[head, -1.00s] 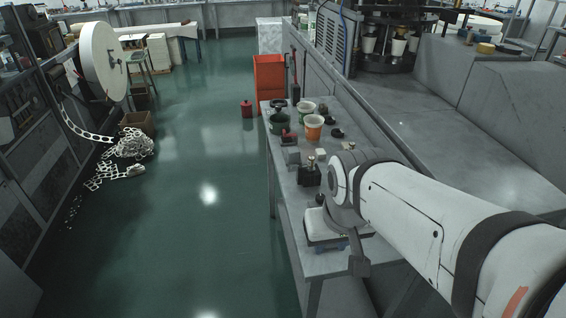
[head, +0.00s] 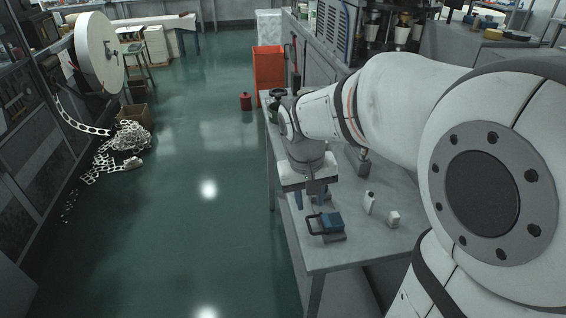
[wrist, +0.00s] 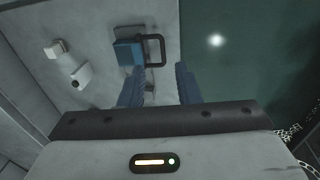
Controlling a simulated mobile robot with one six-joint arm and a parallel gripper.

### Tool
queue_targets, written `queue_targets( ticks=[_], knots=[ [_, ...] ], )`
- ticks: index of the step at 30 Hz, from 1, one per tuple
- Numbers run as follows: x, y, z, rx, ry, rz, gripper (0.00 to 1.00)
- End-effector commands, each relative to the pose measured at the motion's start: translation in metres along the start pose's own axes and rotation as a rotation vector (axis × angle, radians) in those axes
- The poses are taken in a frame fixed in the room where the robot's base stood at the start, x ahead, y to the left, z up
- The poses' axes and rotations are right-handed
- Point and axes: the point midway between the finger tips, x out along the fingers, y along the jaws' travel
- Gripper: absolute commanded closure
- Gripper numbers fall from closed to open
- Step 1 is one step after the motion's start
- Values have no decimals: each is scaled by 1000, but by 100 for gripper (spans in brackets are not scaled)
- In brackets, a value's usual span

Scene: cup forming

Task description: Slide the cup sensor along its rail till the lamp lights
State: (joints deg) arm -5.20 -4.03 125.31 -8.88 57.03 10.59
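I cannot make out a cup sensor, its rail or a lamp for it in either view. My gripper (head: 308,203) hangs above the grey bench (head: 345,248), fingers down. In the wrist view its two blue fingers (wrist: 157,80) are spread apart, with nothing held between them. A blue block with a black loop handle (head: 331,222) lies on the bench nearer the front than my gripper. It also shows in the wrist view (wrist: 128,53), beyond the fingertips and apart from them. My arm hides much of the bench's far part.
A red bin (head: 268,68) and a red can (head: 246,101) stand beyond the bench. White strip lies heaped (head: 131,137) on the floor at left. The green floor (head: 205,230) between is clear.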

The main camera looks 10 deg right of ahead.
Motion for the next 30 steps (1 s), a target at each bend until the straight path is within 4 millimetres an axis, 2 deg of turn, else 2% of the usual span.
queue_targets(
  ticks=[1,7,11,21,25,30],
  knots=[
    [12,-4,-11,-1,-17,14,70],
    [28,-8,-31,2,-48,45,70],
    [42,-8,-32,3,-52,49,70],
    [93,-4,-29,5,-52,48,70],
    [102,-4,-29,5,-51,48,70],
    [105,-4,-29,5,-49,47,70]
  ],
)
